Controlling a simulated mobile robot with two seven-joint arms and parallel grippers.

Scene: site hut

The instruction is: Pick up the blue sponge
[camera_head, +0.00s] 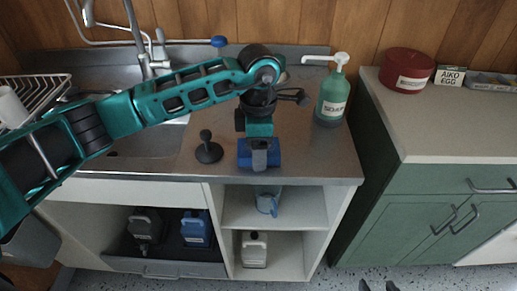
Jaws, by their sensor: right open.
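The blue sponge (272,158) lies on the steel counter near its front edge, in the middle of the view. My left arm reaches in from the left, and its gripper (260,158) points down at the sponge. A grey finger covers the middle of the sponge, with blue showing on both sides. The other finger is hidden, so I cannot tell whether the jaws are open or closed on it. My right gripper (378,287) shows only as two dark fingertips, apart and empty, at the bottom edge over the floor.
A black plunger-like tool (208,150) stands left of the sponge. A green soap bottle (332,100) stands to the right. The sink and tap (152,55) are behind my left arm. A blue mug (267,201) sits on the shelf below. A red tin (406,72) stands on the right counter.

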